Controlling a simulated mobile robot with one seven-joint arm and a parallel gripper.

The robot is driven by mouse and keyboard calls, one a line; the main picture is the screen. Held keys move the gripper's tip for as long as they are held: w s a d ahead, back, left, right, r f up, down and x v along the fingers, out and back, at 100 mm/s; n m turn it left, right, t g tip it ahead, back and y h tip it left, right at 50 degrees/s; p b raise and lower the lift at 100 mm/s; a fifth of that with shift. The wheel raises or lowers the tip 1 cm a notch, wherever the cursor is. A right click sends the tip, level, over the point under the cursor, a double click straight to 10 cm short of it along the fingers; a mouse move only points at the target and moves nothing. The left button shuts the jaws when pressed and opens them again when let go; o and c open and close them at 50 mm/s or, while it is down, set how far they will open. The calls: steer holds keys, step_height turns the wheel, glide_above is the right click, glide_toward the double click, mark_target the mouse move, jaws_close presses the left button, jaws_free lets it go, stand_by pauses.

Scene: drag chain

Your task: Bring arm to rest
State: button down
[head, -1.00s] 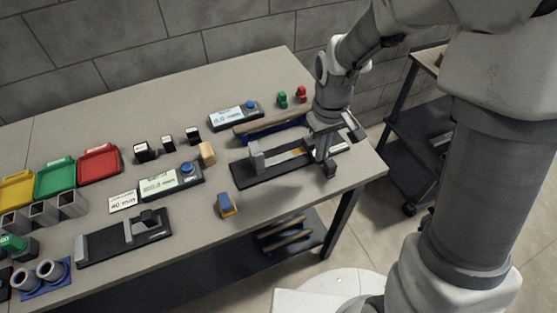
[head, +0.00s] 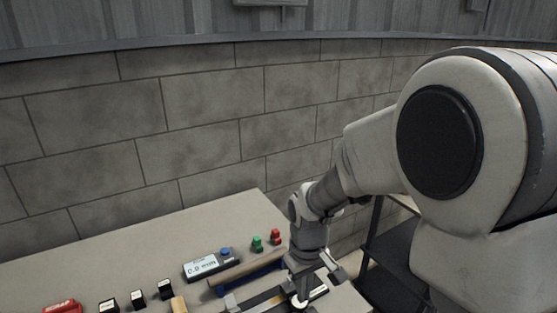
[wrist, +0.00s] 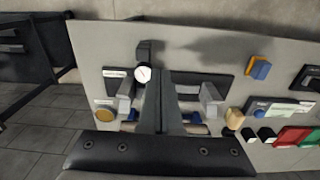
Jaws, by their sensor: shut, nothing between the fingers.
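My gripper (head: 299,301) is low in the head view, over the right end of a dark measuring fixture (head: 258,302) on the table. The bottom edge of the picture cuts off part of both. In the wrist view my gripper's fingers (wrist: 165,78) are together, with nothing between them. They point over the fixture (wrist: 187,84), beside a round white dial (wrist: 143,74). Whether the fingers touch the fixture cannot be told.
The table (head: 150,238) carries a display box (head: 201,266), green (head: 257,243) and red (head: 275,237) pieces, and several small black blocks. A blue and orange block (wrist: 259,68) lies apart in the wrist view. A dark shelf cart (head: 385,265) stands right of the table.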

steer(key=s+d+r+m+t, duration=0.2)
steer(key=s+d+r+m, duration=0.1)
steer(key=s+r, duration=0.4)
steer(key=s+d+r+m+t, duration=0.3)
steer(key=s+d+r, duration=0.3)
steer(key=r, duration=0.5)
steer(key=shift+s+d, duration=0.25)
steer(key=shift+s, duration=0.35)
steer(key=shift+w, duration=0.1)
